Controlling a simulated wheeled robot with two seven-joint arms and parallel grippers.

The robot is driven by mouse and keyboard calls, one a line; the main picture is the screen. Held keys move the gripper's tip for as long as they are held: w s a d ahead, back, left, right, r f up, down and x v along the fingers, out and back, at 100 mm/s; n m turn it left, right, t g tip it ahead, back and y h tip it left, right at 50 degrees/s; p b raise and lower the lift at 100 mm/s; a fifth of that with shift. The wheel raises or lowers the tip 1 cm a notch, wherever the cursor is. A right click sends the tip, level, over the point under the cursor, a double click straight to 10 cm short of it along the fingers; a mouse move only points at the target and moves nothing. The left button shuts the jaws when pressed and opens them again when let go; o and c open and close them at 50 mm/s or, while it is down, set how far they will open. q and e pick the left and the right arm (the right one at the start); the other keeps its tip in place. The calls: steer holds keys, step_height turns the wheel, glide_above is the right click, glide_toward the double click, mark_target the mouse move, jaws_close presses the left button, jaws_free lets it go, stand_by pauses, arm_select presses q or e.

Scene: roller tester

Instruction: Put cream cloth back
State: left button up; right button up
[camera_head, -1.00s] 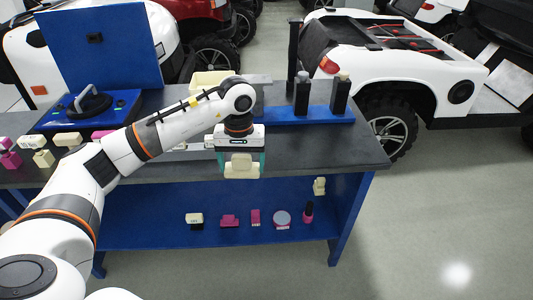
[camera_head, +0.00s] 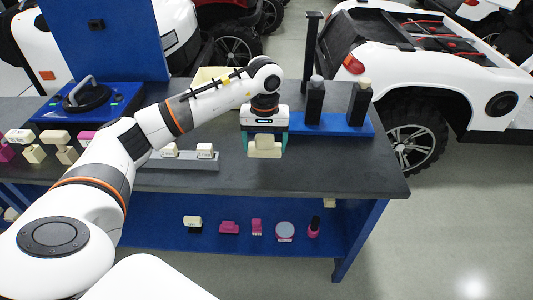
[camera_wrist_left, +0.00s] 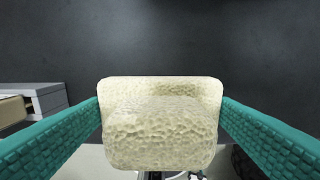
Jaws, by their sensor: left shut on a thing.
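The cream cloth (camera_head: 265,146) is a thick, block-like piece with a pitted surface. My left gripper (camera_head: 265,152) is shut on it, with a teal finger at each side. It hangs in front of the dark grey table top (camera_head: 345,165), right of the grey rack. In the left wrist view the cloth (camera_wrist_left: 160,125) fills the middle between the teal fingers, with dark table top behind it. I cannot tell its exact height. My right gripper is not in view.
The grey rack (camera_head: 185,162) holds two pale blocks. A blue base (camera_head: 338,126) carries black bottles (camera_head: 314,103) at the back right. A cream bin (camera_head: 207,75) is partly behind my arm. Cream and pink pieces lie at left; several small items stand on the blue lower shelf (camera_head: 265,245).

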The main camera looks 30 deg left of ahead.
mark_target(265, 155)
arm_select(q)
steer(key=shift+f, duration=0.4)
steer(key=shift+w+f, duration=0.15)
steer(key=shift+f, duration=1.8)
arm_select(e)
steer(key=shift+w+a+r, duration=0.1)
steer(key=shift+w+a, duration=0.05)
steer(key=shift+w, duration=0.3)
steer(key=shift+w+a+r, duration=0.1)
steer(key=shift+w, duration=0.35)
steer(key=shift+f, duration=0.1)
arm_select(q)
steer(key=o, duration=0.4)
steer(key=shift+f, duration=0.15)
steer(key=o, duration=0.4)
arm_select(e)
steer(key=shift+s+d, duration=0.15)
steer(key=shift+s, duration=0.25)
